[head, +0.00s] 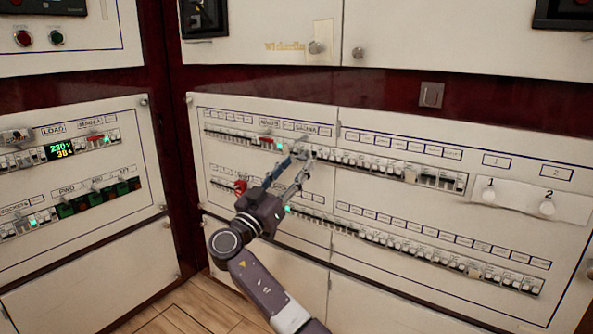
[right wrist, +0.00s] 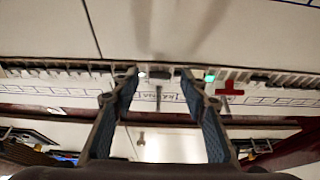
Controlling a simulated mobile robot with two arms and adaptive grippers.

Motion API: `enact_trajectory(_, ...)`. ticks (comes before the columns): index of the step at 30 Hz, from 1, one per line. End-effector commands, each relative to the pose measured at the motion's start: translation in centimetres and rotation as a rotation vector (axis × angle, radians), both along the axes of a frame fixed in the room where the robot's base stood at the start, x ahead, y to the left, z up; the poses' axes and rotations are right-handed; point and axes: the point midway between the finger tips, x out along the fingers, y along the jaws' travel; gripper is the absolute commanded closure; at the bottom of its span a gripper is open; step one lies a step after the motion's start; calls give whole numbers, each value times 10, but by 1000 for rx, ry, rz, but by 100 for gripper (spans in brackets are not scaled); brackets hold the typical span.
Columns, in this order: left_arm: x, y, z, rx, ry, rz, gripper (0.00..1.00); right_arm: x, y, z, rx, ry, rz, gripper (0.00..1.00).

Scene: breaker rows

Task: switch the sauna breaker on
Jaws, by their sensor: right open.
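The sauna label (head: 306,130) sits above the upper breaker row on the middle cabinet panel. The sauna breaker beneath it is partly covered by my right gripper (head: 295,162) in the head view. In the right wrist view, which is turned over, my right gripper (right wrist: 159,74) is open, one fingertip on each side of a dark breaker lever (right wrist: 158,76) in the row. A label lies in line with that gap. Whether the fingertips touch the panel I cannot tell. The lever's on or off position is too small to read. My left gripper is not in view.
A red handle (head: 266,140) and a green light stand in the same row, just left of the gripper. A lower breaker row (head: 400,247) runs below. Two white knobs (head: 547,208) are at the right. Another breaker panel (head: 95,245) stands at the left.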

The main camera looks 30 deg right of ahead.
Motion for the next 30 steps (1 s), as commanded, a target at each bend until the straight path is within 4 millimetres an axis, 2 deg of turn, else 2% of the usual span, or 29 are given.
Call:
enact_trajectory(4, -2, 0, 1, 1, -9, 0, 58, 4, -10, 4, 0, 0, 0, 59)
enact_trajectory(12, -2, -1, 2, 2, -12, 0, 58, 5, -11, 5, 0, 2, 1, 59)
enact_trajectory(23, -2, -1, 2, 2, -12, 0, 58, 5, -11, 4, 0, 2, 1, 98)
enact_trajectory(30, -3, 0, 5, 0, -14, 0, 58, 4, -10, 6, 16, 7, 1, 100)
